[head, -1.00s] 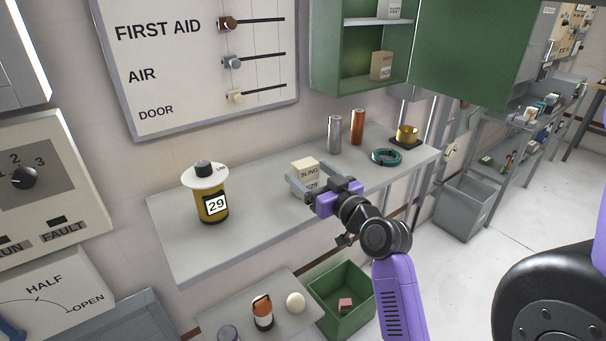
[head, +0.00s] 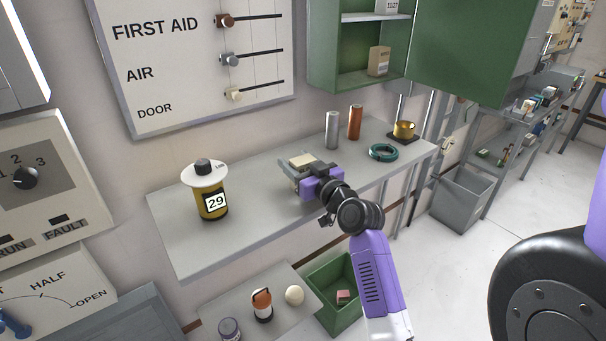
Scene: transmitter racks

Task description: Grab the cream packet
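The cream packet (head: 302,160) stands on the grey shelf (head: 240,235), near its middle. My gripper (head: 300,168) reaches over the shelf from the front right. Its two grey fingers lie on either side of the packet, and they look spread wide, with a small gap at the left finger. The purple gripper body hides the packet's front and lower part, so contact on the right side cannot be seen.
A yellow jar (head: 211,197) stands left on the shelf. A silver cylinder (head: 332,130), a copper cylinder (head: 355,122), a teal ring (head: 383,152) and a brass cup (head: 403,131) stand to the right. A green open cabinet (head: 345,65) hangs above.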

